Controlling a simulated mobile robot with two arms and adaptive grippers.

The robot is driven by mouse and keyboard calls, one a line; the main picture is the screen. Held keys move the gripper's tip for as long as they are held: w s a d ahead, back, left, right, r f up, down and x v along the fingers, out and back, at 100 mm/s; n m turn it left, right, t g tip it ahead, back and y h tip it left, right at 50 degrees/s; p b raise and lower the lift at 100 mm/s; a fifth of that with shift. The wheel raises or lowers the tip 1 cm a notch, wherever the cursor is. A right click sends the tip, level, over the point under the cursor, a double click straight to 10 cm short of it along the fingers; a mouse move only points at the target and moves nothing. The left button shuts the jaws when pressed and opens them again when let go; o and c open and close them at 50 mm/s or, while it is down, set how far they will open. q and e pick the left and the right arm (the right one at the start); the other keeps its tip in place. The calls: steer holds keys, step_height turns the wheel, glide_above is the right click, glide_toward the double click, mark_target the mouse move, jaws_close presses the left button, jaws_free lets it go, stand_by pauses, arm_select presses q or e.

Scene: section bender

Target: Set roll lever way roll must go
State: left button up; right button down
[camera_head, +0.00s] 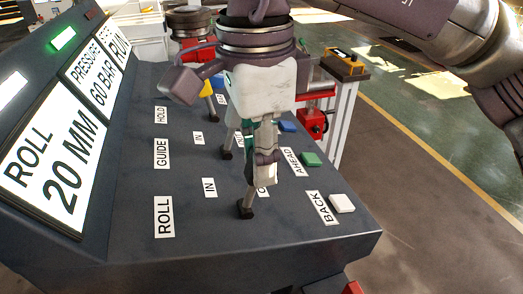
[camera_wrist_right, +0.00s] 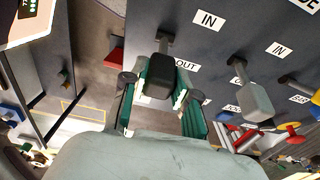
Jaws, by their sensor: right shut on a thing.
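The roll lever stands in the front row of the sloping console, between the IN and OUT labels; its foot (camera_head: 246,209) and short stalk show in the head view. My right gripper (camera_head: 265,165) comes down from above and covers its upper part. In the right wrist view the dark lever knob (camera_wrist_right: 160,77) sits between the two green-padded fingers of my right gripper (camera_wrist_right: 155,108), which is shut on it. The roll OUT label (camera_wrist_right: 187,65) is partly covered. The lever's exact lean is hard to tell. A slanted display (camera_head: 55,160) reads ROLL 20 MM. My left gripper is out of view.
The guide lever (camera_wrist_right: 254,100) stands close beside, with a grey knob. A white BACK button (camera_head: 342,203), a green AHEAD button (camera_head: 311,159) and a blue button (camera_head: 287,126) line the console's right edge. A red-and-white machine stands behind. Open floor lies right.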

steer(key=h+p, duration=0.1)
steer(key=a+h+p, duration=0.1)
steer(key=a+t+p, duration=0.1)
steer(key=shift+s+a+r+h, duration=0.15)
steer(key=shift+s+r+h, duration=0.2)
steer(key=shift+s+h, duration=0.05)
steer(key=shift+s+a+f+h+p, duration=0.1)
steer(key=shift+s+a+h+p, duration=0.1)
steer(key=shift+a+h+p, duration=0.55)
steer(key=shift+s+a+f+t+h+p, duration=0.1)
steer(key=shift+f+t+h+p, duration=0.15)
steer(key=shift+t+h+p, duration=0.25)
steer(key=c, duration=0.9)
jaws_free()
steer(key=shift+a, duration=0.1)
